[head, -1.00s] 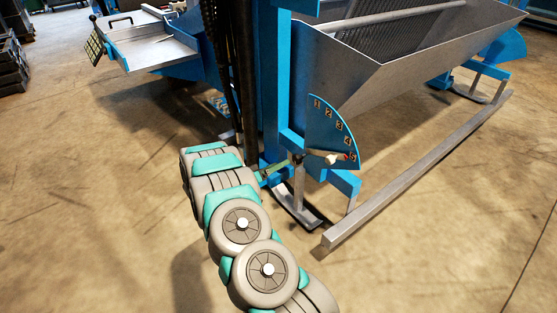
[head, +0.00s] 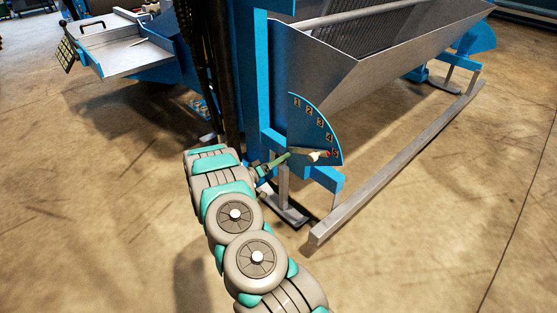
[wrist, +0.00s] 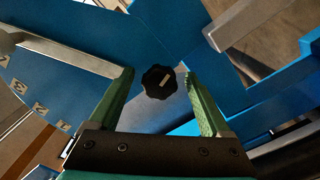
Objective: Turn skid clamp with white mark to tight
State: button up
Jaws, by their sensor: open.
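In the head view my gripper (head: 276,162) is at the machine's blue frame, beside the numbered plate; the black knob cannot be made out there.
A blue quadrant plate (head: 314,125) numbered 1 to 5 carries a lever with a pale knob (head: 315,157) near 5, close to my gripper. A grey skid rail (head: 395,168) runs along the floor. A metal trough (head: 385,50) is above. The floor at front right is clear.

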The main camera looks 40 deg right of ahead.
grip_shut()
dwell(0.7)
